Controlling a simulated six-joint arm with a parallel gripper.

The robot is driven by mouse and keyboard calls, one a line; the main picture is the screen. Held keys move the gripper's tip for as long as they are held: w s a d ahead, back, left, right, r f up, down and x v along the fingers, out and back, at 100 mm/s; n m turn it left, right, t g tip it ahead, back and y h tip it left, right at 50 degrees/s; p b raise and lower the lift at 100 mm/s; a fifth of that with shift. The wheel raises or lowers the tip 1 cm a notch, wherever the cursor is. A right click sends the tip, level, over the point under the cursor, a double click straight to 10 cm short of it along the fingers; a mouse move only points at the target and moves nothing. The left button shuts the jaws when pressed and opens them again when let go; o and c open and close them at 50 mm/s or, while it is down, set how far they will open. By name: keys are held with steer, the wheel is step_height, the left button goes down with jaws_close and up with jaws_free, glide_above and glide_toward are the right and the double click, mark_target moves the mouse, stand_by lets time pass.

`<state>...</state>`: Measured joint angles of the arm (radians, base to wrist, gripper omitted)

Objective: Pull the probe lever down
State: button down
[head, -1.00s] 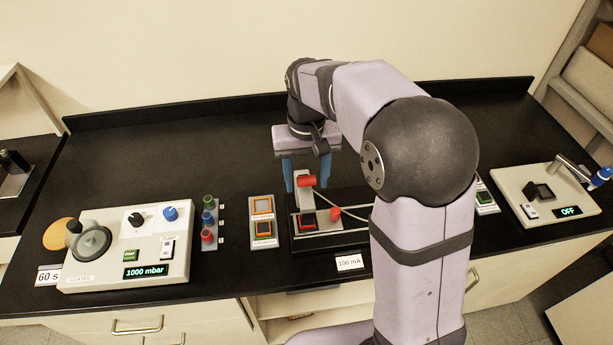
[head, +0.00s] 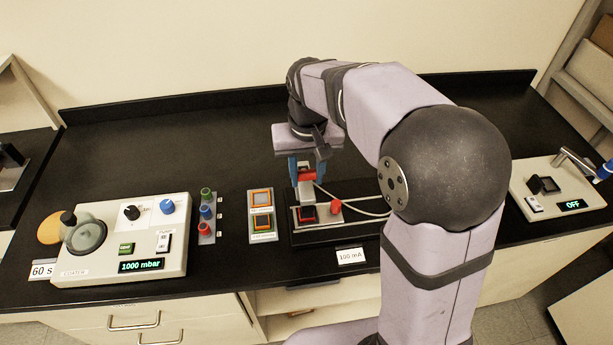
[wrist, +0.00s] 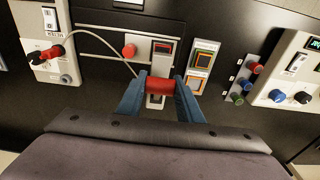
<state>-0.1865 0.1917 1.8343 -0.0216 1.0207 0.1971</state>
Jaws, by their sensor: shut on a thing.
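The probe lever has a red crossbar handle (head: 306,175) on a pale block (head: 306,191), above a small stage with a red-framed dark square (head: 307,213). My gripper (head: 306,170) reaches down from above with its blue fingers at the two ends of the handle. In the wrist view, my gripper (wrist: 161,82) is shut on the red handle (wrist: 161,86), one finger at each end. The pale block is partly hidden under the handle. The red-framed square (wrist: 162,47) shows just beyond it.
A red knob (head: 335,207) and a pale cable lie right of the stage. Left are a two-square tray (head: 262,217), coloured knobs (head: 206,212) and a coater box (head: 125,245). A "100 mA" label (head: 351,256) sits in front. A box reading OFF (head: 553,190) stands at right.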

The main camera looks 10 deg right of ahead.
steer(key=shift+s+f+t+b, duration=0.2)
steer(key=shift+f+t+b, duration=0.4)
steer(key=shift+b, duration=0.85)
steer(key=shift+s+f+t+b, duration=0.3)
steer(key=shift+t+b, duration=0.4)
steer(key=shift+b, duration=0.75)
steer(key=shift+t+b, duration=0.4)
steer(key=shift+b, duration=0.55)
steer(key=c, duration=1.2)
jaws_free()
steer(key=shift+s, duration=0.1)
steer(key=v, duration=0.7)
steer(key=shift+r+b, duration=0.2)
steer(key=shift+b, duration=0.15)
